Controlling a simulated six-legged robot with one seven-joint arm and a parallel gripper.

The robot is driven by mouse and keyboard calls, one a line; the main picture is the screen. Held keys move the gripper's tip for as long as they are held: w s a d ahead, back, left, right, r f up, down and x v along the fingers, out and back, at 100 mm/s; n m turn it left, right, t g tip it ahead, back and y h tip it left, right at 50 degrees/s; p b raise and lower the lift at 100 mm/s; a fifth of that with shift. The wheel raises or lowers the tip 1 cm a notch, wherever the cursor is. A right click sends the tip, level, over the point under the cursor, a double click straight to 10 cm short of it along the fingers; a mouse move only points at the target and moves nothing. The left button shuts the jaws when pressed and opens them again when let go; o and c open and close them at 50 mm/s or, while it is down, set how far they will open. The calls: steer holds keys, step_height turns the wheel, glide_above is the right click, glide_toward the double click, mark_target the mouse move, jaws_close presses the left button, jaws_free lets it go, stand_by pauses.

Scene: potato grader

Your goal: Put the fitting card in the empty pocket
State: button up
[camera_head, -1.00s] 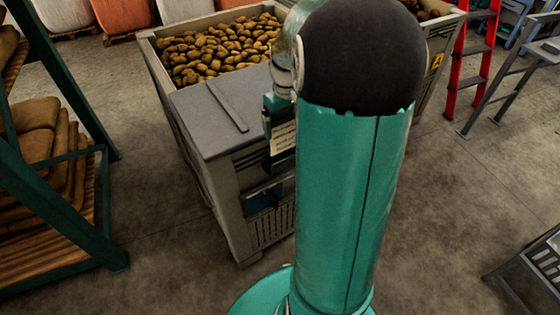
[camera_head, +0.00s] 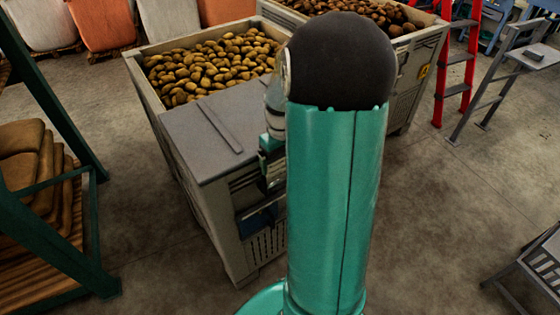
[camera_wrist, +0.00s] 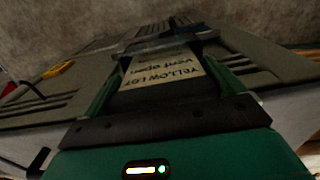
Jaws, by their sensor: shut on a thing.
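A cream card (camera_wrist: 163,71) shows in the wrist view, its print upside down and seeming to read "YELLOW LOT". My gripper (camera_wrist: 165,82) is shut on it, with a finger at each side. The card's far edge is close to a dark holder (camera_wrist: 168,43) on the crate wall; I cannot tell whether it has entered it. In the head view my gripper (camera_head: 271,168) is beside the crate's front wall, partly behind my arm, and the card is not clearly visible. A dark blue pocket-like piece (camera_head: 258,220) sits lower on that wall.
The grey crate (camera_head: 187,178) holds potatoes (camera_head: 205,68) behind a flat grey top with a thin bar (camera_head: 220,128). A second potato crate (camera_head: 425,60) stands behind. A red ladder (camera_head: 455,75) is at right, a green rack with sacks (camera_head: 25,165) at left.

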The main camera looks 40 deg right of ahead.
steer(key=shift+f, duration=0.6)
steer(key=shift+f, duration=0.1)
steer(key=o, duration=0.6)
steer(key=shift+o, duration=0.2)
